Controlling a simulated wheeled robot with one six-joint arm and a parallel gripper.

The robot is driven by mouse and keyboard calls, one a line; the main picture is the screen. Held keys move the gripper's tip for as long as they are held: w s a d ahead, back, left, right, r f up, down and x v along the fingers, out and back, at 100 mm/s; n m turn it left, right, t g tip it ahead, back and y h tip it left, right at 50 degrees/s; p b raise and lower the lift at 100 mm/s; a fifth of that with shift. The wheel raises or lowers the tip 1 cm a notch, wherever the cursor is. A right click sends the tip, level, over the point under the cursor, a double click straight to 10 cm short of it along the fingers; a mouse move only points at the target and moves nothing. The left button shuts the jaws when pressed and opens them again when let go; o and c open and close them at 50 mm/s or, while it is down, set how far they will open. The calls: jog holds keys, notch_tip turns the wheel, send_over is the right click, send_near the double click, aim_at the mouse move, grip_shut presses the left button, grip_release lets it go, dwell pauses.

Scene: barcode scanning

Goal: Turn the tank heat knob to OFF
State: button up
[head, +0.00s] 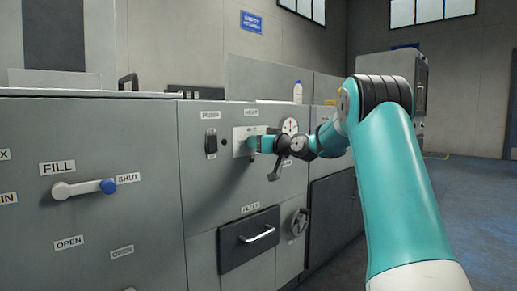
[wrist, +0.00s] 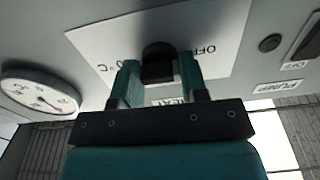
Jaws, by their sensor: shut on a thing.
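The tank heat knob (wrist: 158,52) is dark and round, on a white plate (wrist: 95,45) on the grey panel. My gripper (wrist: 159,74) is shut on it, one teal finger on each side. The wrist view is upside down; the plate reads OFF to the right of the knob and a partly covered °C mark to the left. Which way the knob points is hidden by the fingers. In the head view my gripper (head: 256,144) is against the white plate (head: 238,142) under the HEAT label (head: 251,113), and it covers the knob.
A round dial gauge (head: 290,126) is just right of my gripper, with a dark lever (head: 275,171) below it. A PUMP switch (head: 211,144) is to the left. A FILL lever with blue tip (head: 85,188) is further left; floor at right is clear.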

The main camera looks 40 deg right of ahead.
jog(key=shift+f, duration=0.1)
dwell(0.4)
jog(key=o, duration=0.9)
jog(key=s+p, duration=0.1)
jog(key=s, duration=1)
jog(key=s+p, duration=0.1)
jog(key=s, duration=0.5)
jog(key=shift+s+d+p, duration=0.2)
jog(key=shift+d+p, duration=0.15)
jog(key=shift+a+n, duration=0.1)
jog(key=shift+n, duration=0.2)
